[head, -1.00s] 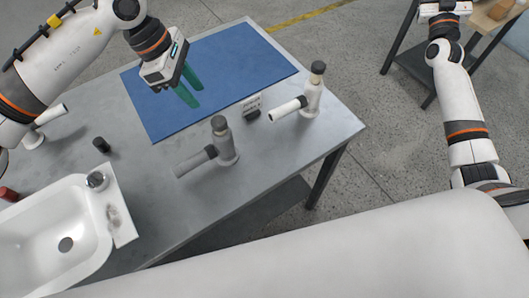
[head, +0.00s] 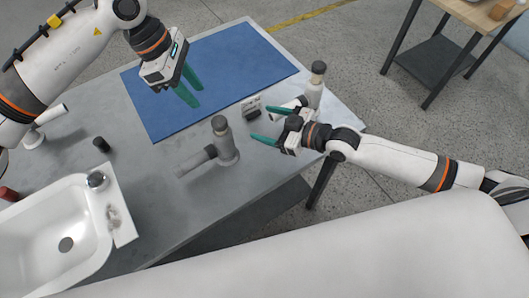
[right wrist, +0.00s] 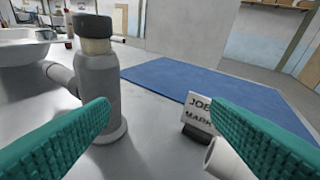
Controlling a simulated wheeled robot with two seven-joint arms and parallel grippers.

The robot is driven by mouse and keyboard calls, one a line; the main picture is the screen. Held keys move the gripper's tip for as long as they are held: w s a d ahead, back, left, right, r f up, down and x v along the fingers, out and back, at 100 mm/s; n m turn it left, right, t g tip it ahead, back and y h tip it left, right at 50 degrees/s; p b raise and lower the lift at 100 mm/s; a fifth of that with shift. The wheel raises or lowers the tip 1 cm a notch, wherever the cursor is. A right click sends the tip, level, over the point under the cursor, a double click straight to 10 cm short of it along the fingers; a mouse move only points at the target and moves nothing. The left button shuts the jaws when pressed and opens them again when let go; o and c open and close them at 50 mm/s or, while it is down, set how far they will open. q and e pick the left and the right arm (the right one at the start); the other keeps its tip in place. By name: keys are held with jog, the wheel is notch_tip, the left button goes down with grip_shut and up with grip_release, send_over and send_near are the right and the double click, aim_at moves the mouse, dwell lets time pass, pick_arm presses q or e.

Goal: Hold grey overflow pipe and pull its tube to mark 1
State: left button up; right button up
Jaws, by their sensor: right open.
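The grey overflow pipe (head: 222,143) stands upright on the metal table, with a dark cap and a grey side tube (head: 191,165) pointing left. In the right wrist view the grey pipe (right wrist: 98,95) is at the left, partly behind a green finger. My right gripper (head: 266,124) is open and empty, to the right of the grey pipe and apart from it. My left gripper (head: 189,87) hangs over the blue mat with its green fingers apart. A small job card reading "JOB" and "MARK" (right wrist: 199,113) stands on the table; its number is hidden by a finger.
A white pipe (head: 316,88) with a dark cap stands behind my right gripper, its tube partly covered. A blue mat (head: 240,57) lies at the back. A white basin (head: 40,235) is at the left, near a black cylinder (head: 101,145). Another white pipe (head: 33,138) stands far left.

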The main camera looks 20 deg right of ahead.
jog(key=g, duration=0.2)
send_near(234, 151)
jog(key=shift+w+a+f, duration=0.1)
jog(key=shift+w+f, duration=0.15)
jog(key=shift+w, duration=0.3)
jog(key=shift+s+a+f, duration=0.15)
jog(key=shift+a+f, duration=0.05)
jog(key=x, duration=1.1)
jog(key=shift+a+f, duration=0.1)
jog(key=shift+a, duration=0.25)
jog(key=shift+c, duration=0.5)
